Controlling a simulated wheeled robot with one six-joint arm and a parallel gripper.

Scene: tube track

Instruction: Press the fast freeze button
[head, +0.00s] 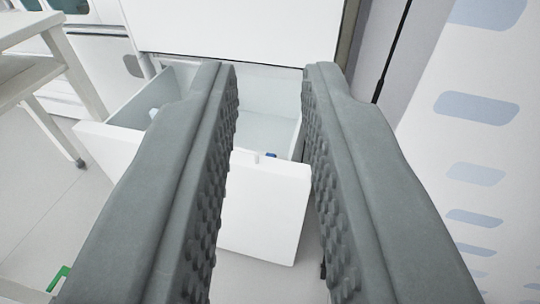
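My gripper (270,80) is in front of the camera with its two grey, ribbed fingers wide apart and nothing between them. Beyond and below the fingers, a white drawer (265,210) of a white cabinet-like appliance (240,25) is pulled out. Its pale inside shows between the fingers, and both fingers cover parts of it. A small blue spot shows by the drawer's front rim. I cannot make out a button marked fast freeze in this view.
A white table or cart (40,60) with a wheeled leg stands at the left. A white panel with blue rounded marks (478,108) rises at the right. A small green object (60,277) is at the lower left. Pale floor (50,200) is open at the left.

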